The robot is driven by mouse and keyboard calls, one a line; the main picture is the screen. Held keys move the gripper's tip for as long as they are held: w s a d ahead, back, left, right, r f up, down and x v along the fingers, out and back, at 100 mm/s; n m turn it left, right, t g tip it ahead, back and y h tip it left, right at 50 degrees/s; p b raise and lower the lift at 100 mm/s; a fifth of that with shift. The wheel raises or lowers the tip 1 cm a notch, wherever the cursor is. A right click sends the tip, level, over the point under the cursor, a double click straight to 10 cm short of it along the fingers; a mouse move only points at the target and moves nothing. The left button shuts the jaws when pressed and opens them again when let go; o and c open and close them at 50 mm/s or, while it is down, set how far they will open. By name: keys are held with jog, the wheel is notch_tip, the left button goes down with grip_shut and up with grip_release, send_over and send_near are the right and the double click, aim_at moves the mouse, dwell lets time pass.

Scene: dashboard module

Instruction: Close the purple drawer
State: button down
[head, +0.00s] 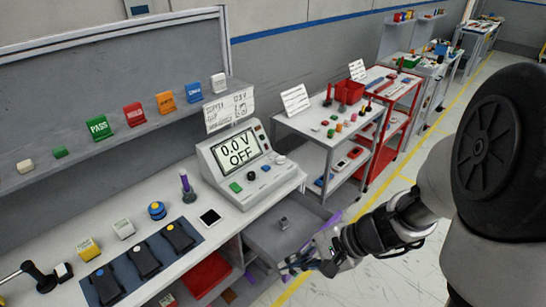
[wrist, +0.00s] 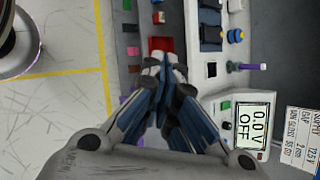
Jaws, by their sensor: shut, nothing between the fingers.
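The purple drawer stands pulled out from under the bench in the head view. Its grey inside (head: 265,232) shows, with a small grey block (head: 283,223) in it. A strip of its purple front (head: 333,218) shows at the outer right edge; my gripper hides part of the front. My gripper (head: 290,264) is shut and empty at the drawer's near outer corner. Whether it touches the drawer I cannot tell. In the wrist view my gripper (wrist: 165,65) points up the picture, and a small purple patch (wrist: 130,102) shows left of the fingers.
The bench top above carries a power supply (head: 245,160) reading 0.0 V OFF, black pedals (head: 143,260) and a purple-handled tool (head: 187,187). A shelf cart (head: 325,130) stands beyond the drawer. Floor (head: 400,280) outside the drawer is free.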

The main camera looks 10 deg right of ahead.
jog(key=w+d+f+m+t, duration=0.2)
jog(key=d+f+m, duration=0.1)
jog(key=f+m, duration=0.15)
jog(key=w+d+f+m+t, duration=0.1)
jog(key=w+d+f+m, duration=0.25)
jog(key=f, duration=0.25)
jog(key=m+t+h+p, duration=0.1)
jog(key=m+h+p, duration=0.15)
jog(key=m, duration=0.55)
send_near(290, 278)
jog(key=b+x, duration=0.3)
jog(key=x, duration=0.1)
jog(key=shift+a, duration=0.3)
jog(key=shift+w, duration=0.1)
